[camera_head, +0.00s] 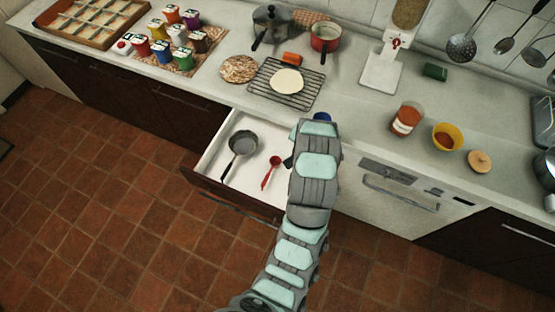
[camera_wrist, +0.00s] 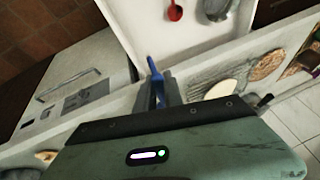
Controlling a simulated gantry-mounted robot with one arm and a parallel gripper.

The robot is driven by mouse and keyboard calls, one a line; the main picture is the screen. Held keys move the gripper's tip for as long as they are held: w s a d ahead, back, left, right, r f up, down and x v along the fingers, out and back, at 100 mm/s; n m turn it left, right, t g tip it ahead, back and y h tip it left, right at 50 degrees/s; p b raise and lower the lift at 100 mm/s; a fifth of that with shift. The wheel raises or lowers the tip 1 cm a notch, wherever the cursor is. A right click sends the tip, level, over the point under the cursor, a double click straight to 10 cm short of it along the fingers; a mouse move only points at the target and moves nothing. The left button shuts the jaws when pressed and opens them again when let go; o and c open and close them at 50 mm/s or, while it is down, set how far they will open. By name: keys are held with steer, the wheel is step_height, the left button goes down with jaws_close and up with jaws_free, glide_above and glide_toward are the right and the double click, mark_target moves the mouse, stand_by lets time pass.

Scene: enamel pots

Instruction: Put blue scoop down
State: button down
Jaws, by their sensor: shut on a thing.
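The blue scoop (camera_wrist: 154,68) is in my gripper (camera_wrist: 163,92) in the wrist view, between the fingers, near the counter's front edge and the corner of the open drawer (camera_wrist: 125,25). In the head view a small blue part of the scoop (camera_head: 322,118) shows past my arm, which hides most of it and the gripper. Whether the scoop touches any surface cannot be told. The open white drawer also shows in the head view (camera_head: 222,132). A red scoop (camera_head: 271,171) and a grey pan (camera_head: 242,145) lie in it.
On the counter behind stand a wire rack (camera_head: 262,88) with a pale flat disc (camera_head: 287,80), a red pot (camera_head: 325,38) and a dispenser (camera_head: 385,70). A jar (camera_head: 406,119) and a yellow bowl (camera_head: 447,136) stand to the right. Counter between rack and jar is clear.

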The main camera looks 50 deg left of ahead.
steer(key=b, duration=0.2)
glide_above(283, 174)
steer(key=s+d, duration=0.1)
step_height(283, 174, down, 5)
steer(key=shift+n, duration=0.4)
step_height(283, 174, down, 20)
steer(key=shift+s+d+f+b, duration=0.1)
steer(key=shift+b, duration=0.45)
steer(key=c, duration=1.5)
jaws_free()
steer(key=shift+f, duration=0.1)
steer(key=shift+o, duration=0.2)
steer(key=shift+d+r, duration=0.15)
steer(key=shift+r, duration=0.15)
steer(key=v, duration=1.1)
steer(key=shift+r, duration=0.3)
